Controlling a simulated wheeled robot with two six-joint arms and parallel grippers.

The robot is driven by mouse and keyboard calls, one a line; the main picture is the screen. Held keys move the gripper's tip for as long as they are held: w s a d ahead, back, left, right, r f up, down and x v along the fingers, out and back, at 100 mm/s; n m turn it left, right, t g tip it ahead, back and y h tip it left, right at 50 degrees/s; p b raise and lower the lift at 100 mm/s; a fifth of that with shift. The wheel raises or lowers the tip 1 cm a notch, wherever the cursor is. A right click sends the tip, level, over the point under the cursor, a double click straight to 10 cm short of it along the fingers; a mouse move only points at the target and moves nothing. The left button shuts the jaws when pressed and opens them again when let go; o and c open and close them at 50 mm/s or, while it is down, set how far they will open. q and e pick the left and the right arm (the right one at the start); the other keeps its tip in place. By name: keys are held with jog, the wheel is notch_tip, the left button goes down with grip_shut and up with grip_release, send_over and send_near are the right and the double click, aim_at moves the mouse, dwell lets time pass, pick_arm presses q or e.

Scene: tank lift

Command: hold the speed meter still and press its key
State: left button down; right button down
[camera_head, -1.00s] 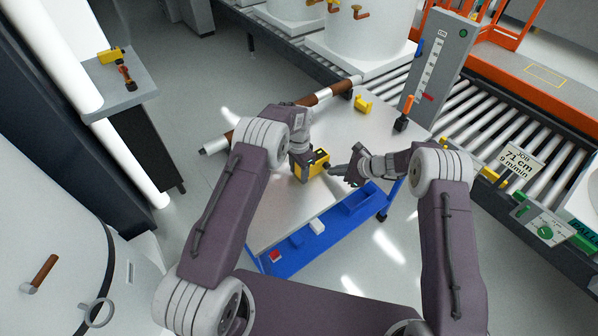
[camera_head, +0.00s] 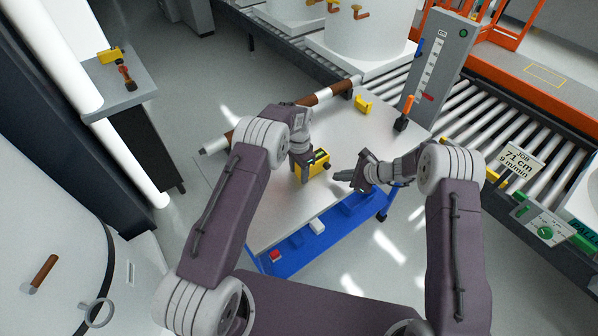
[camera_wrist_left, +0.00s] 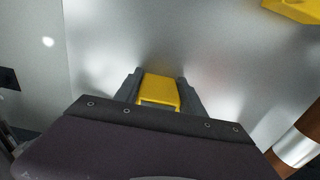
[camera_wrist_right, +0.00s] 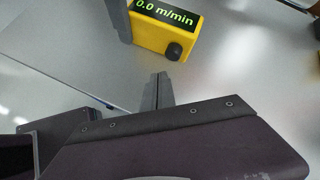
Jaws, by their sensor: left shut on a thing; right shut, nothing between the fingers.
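The yellow speed meter (camera_head: 318,164) stands on the grey table top. In the left wrist view the meter (camera_wrist_left: 160,90) sits between the two fingers of my left gripper (camera_wrist_left: 160,84), which is shut on it. In the right wrist view the meter (camera_wrist_right: 168,35) shows a display reading 0.0 m/min and a dark round key (camera_wrist_right: 174,51) below the display's right end. My right gripper (camera_head: 345,180) is shut and empty, to the right of the meter and apart from it. Its closed fingertips (camera_wrist_right: 160,78) point toward the meter, below the key in the right wrist view.
Another yellow object (camera_head: 363,105) lies farther back on the table. A brown and white roller (camera_head: 310,100) lies along the table's back edge. A blue tray (camera_head: 290,258) runs along the front edge. A roller conveyor (camera_head: 500,120) stands at the right.

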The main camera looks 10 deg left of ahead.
jog(key=s+d, duration=0.3)
jog(key=d, duration=0.1)
jog(key=shift+s, duration=0.15)
pick_arm(q)
jog(key=c, duration=0.6)
grip_release()
